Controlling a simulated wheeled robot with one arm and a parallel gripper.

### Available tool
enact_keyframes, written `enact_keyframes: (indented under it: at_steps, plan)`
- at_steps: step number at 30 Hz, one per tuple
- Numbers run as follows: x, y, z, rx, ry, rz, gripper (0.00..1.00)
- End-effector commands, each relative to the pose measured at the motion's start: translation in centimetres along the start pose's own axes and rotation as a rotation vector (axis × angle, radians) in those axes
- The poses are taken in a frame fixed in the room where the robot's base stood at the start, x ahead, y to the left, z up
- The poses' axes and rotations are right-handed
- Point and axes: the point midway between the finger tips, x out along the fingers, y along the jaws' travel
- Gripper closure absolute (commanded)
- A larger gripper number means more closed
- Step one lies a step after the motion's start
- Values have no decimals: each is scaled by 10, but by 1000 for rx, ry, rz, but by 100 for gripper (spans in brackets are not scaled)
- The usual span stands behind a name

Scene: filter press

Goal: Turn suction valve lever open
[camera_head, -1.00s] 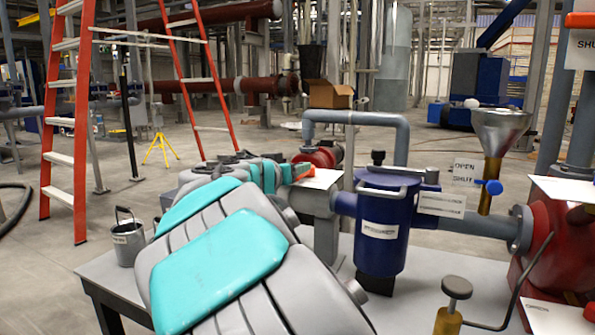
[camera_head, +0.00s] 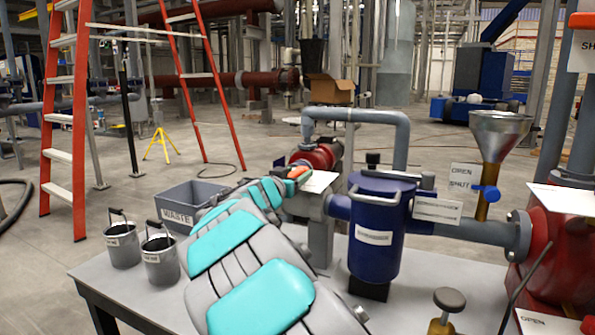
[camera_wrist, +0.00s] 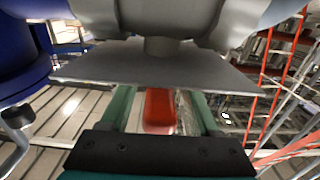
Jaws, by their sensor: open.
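The suction valve lever is an orange-red handle (camera_head: 299,172) at the left end of the pipework, beside a pale plate (camera_head: 320,181). In the wrist view the red lever (camera_wrist: 159,108) lies between the two green fingers, under the grey plate (camera_wrist: 155,68). My gripper (camera_wrist: 160,100) is open around it, with a gap visible on both sides. In the head view my grey and teal arm reaches up to the lever and partly hides my gripper (camera_head: 286,176).
The blue strainer (camera_head: 377,250) stands right of the lever. A funnel (camera_head: 497,135) and blue-handled valve (camera_head: 490,194) are further right. A grey waste bin (camera_head: 190,217) and two small pails (camera_head: 122,245) stand left of my arm. The grey table's (camera_head: 100,275) left front is clear.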

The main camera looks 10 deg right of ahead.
Motion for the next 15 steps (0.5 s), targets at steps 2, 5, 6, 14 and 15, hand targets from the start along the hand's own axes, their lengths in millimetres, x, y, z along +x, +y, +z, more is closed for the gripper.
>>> enact_keyframes:
  at_steps: [2,5,6,14,15]
  plan:
    - [4,1,0,1,-1,1,38]
    - [6,1,0,1,0,1,38]
    - [6,1,0,1,0,1,38]
    - [5,1,0,1,0,1,51]
    - [5,1,0,1,0,1,55]
